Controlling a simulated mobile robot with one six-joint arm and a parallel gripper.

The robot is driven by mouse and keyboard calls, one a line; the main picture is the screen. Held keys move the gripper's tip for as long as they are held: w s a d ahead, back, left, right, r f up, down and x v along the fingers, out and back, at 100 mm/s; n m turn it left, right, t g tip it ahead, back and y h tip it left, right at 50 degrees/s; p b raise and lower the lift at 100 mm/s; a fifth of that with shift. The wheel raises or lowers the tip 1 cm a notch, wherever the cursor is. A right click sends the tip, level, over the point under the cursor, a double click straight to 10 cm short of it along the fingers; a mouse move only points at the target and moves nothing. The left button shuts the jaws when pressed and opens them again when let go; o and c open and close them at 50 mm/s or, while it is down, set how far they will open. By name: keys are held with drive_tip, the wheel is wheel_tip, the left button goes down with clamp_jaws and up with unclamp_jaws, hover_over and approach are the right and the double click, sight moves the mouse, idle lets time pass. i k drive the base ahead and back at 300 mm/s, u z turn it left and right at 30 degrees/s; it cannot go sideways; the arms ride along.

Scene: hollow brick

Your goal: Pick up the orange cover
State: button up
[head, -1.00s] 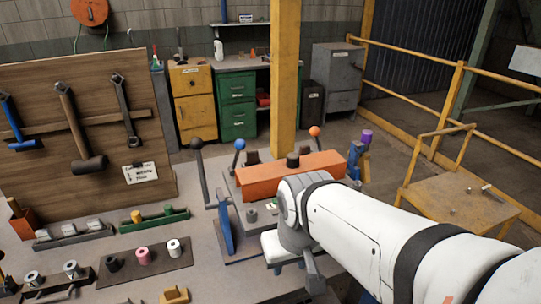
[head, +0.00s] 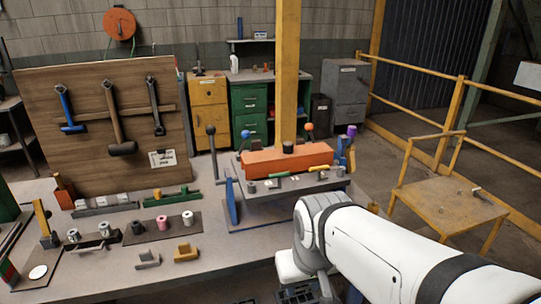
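The orange cover (head: 285,161) is a long orange block. It lies across a grey fixture plate (head: 300,187) on the workbench (head: 215,255), in the middle of the head view. A black knob (head: 287,149) shows at its top edge. My white arm comes in from the lower right and ends in front of the bench's near right edge, short of the cover and apart from it in the picture. My gripper's fingers do not show; they are hidden behind the wrist or out of the frame.
Levers with black, blue and orange knobs stand behind and beside the cover. A blue upright plate (head: 232,202) is left of it. Tool board (head: 90,130) and small parts fill the bench's left. A yellow post (head: 288,75) rises behind; a yellow cart (head: 452,205) stands right.

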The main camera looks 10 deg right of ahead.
sight(292, 159)
drive_tip(key=u, duration=0.15)
drive_tip(key=i, duration=0.9)
drive_tip(key=z, duration=0.05)
